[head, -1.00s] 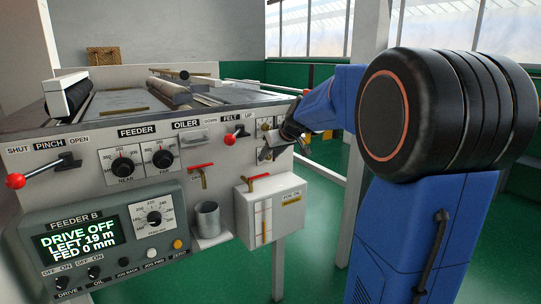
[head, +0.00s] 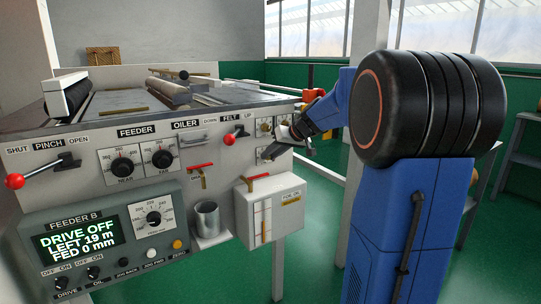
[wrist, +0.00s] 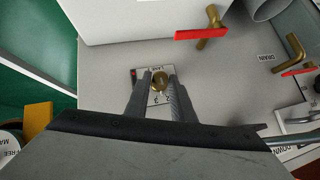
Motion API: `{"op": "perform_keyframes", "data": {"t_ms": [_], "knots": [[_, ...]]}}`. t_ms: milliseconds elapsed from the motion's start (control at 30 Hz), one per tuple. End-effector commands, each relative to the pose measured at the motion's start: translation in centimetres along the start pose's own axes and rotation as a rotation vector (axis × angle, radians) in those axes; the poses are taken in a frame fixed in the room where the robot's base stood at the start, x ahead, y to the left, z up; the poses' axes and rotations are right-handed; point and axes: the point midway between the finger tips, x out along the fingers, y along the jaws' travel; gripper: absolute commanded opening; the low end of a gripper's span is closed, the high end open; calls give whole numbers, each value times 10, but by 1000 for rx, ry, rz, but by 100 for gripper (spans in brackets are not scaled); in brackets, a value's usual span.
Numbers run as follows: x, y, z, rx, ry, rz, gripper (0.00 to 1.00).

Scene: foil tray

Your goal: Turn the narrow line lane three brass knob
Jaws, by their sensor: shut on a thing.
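A small brass knob (wrist: 159,79) stands on a pale marked plate (wrist: 154,99) in the wrist view. My gripper (wrist: 159,84) is shut on this knob, with one finger on each side of it. The plate's lettering is too small to read surely. In the head view my gripper (head: 276,149) is at the lower plate (head: 264,154) on the right end of the machine's front panel. The gripped knob cannot be made out there. Two more small plates with brass knobs show above, one of them the upper left plate (head: 265,127).
A white box (head: 270,208) with a red-handled valve (head: 257,177) juts out below the plates. A drain valve (head: 201,168) and a metal cup (head: 208,218) are to its left. The FELT lever (head: 239,132) is close by on the upper left. Open green floor lies to the right.

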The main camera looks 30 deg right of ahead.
Motion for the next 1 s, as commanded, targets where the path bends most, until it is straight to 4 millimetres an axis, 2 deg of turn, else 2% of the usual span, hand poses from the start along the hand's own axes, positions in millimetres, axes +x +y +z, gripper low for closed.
{"op": "perform_keyframes", "data": {"t_ms": [500, 1000], "knots": [[0, 7, 1, 235, 0, -232, 0], [1, 7, 1, 279, 0, -278, 0]]}}
